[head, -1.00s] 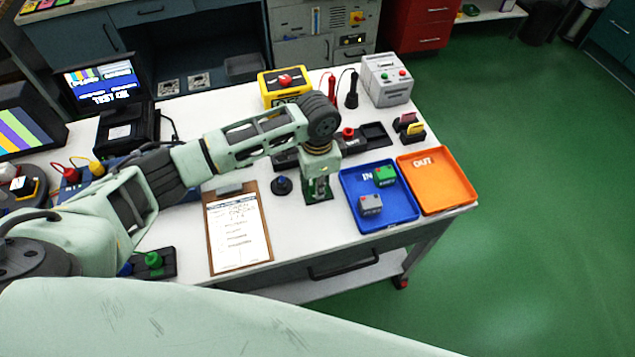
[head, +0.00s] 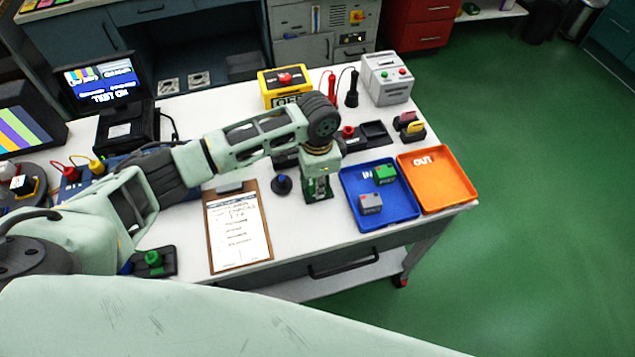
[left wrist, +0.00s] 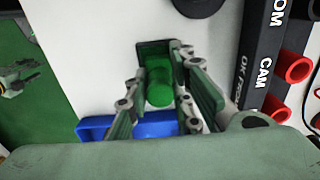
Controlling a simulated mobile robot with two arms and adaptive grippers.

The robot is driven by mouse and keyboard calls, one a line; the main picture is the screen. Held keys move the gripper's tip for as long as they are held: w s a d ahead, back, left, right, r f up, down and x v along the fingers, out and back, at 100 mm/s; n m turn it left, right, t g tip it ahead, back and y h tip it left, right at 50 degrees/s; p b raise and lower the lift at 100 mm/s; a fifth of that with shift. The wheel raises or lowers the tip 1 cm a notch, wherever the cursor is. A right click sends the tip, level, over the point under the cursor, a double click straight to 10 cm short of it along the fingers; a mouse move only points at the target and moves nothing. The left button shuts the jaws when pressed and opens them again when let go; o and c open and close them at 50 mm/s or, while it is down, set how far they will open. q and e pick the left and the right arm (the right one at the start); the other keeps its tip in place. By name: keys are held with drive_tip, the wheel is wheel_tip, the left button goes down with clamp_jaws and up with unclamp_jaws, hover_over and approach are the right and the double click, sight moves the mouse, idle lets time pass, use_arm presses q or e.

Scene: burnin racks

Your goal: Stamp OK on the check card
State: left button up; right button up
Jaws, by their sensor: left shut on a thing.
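The check card appears to be the white printed sheet (head: 237,232) on a brown clipboard (head: 209,240) at the table's front. My left gripper (head: 318,188) is right of the clipboard, pointing down close to the tabletop. In the left wrist view its fingers (left wrist: 165,95) are shut on a green stamp (left wrist: 159,88) with a round handle and a dark square base. The base seems to be at or just above the white table; I cannot tell if it touches. The stamp's face is hidden. My right gripper is not in view.
A blue IN tray (head: 398,220) with a green and a grey block stands right of the gripper, beside an orange OUT tray (head: 440,180). A dark round knob (head: 282,184) stands between clipboard and gripper. A green-knobbed black box (head: 153,262) is left of the clipboard.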

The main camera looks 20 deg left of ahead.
use_arm(q)
drive_tip(key=shift+s+f+p, duration=0.1)
drive_tip(key=shift+p, duration=0.25)
idle(1.3)
wheel_tip(320, 180, up, 7)
drive_tip(key=p, duration=0.8)
idle(0.3)
